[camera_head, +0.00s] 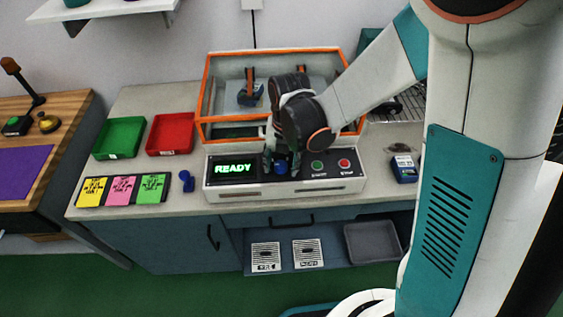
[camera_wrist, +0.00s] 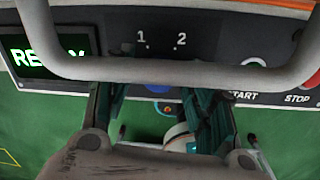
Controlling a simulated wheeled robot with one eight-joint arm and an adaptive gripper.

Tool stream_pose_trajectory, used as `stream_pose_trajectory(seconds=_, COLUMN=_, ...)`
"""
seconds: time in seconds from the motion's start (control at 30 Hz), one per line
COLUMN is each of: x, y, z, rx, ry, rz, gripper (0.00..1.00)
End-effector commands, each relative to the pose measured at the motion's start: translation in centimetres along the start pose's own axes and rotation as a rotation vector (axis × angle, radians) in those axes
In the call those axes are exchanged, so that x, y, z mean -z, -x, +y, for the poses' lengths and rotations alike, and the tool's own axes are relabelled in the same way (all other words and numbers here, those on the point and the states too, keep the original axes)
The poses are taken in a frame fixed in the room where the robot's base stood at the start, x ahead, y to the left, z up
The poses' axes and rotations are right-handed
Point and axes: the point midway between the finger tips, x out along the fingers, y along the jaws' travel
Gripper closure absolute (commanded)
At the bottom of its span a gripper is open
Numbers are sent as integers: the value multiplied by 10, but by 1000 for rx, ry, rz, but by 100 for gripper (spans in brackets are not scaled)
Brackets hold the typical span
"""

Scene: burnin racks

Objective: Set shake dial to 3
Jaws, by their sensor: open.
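The shake dial (camera_head: 281,168) is a blue knob on the front panel of the white and dark machine (camera_head: 322,187), right of the green READY display (camera_head: 234,168). A sliver of the dial (camera_wrist: 158,88) shows in the wrist view, below the printed digits 1 and 2. A digit 3 and the dial's pointer are not visible. My gripper (camera_head: 281,165) points down at the dial with its fingers on either side. In the wrist view my gripper (camera_wrist: 156,97) is open, with the dial between the fingers; I cannot tell whether they touch it.
A green START button (camera_head: 317,166) and red STOP button (camera_head: 344,165) lie close right of the dial. The orange-framed clear enclosure (camera_head: 206,95) rises behind. Green (camera_head: 118,138) and red (camera_head: 170,134) trays, coloured pads (camera_head: 122,190) and a small blue item (camera_head: 187,181) stand left.

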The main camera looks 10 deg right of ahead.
Motion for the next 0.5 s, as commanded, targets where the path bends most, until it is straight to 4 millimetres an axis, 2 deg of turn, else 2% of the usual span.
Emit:
stream_pose_trajectory(seconds=0.2, x=0, y=0, z=0, rx=0, ry=0, rz=0, gripper=52)
stream_pose_trajectory(seconds=0.4, x=0, y=0, z=0, rx=0, ry=0, rz=0, gripper=94)
stream_pose_trajectory(seconds=0.5, x=0, y=0, z=0, rx=0, ry=0, rz=0, gripper=94)
